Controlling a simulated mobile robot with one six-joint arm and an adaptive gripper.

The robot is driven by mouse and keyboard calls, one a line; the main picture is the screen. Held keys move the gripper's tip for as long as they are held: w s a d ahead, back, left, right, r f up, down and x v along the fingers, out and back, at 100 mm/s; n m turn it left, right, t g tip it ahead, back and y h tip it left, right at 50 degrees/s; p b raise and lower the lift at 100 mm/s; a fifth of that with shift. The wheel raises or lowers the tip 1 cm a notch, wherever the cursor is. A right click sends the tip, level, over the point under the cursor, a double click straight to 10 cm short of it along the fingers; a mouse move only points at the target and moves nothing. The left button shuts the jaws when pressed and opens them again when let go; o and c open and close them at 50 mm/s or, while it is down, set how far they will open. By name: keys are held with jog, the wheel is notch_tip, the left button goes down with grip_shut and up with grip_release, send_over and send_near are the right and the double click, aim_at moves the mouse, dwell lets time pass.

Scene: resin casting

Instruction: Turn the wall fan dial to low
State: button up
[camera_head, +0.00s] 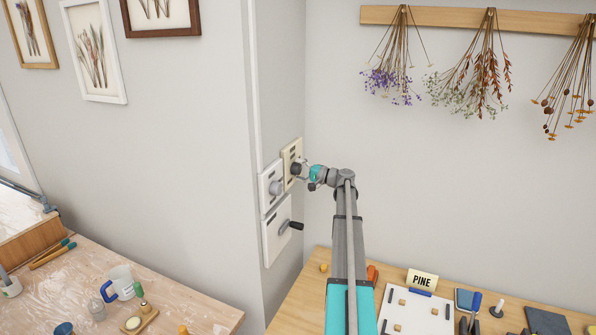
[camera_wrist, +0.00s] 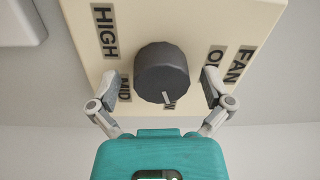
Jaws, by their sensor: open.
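The cream fan plate (camera_head: 291,155) is on the wall's side face near the corner. It fills the upper wrist view (camera_wrist: 90,20), with FAN, HIGH, MID and a partly hidden OFF lettered on it. The dark round fan dial (camera_wrist: 161,70) stands out from the plate. Its pale pointer mark faces the bottom of the wrist view, toward a label mostly hidden by the dial, of which a W seems to show. My gripper (camera_wrist: 162,82) is open, one finger on each side of the dial, with a visible gap on both sides. In the head view my gripper (camera_head: 304,171) is at the plate.
A white plate with a pale knob (camera_head: 276,187) is left of the fan plate. Below is a white box with a dark lever (camera_head: 291,226). A wooden bench (camera_head: 300,295) holds a PINE sign (camera_head: 422,279). A left table carries a mug (camera_head: 121,282).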

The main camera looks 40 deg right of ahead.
jog(key=shift+n, duration=0.4)
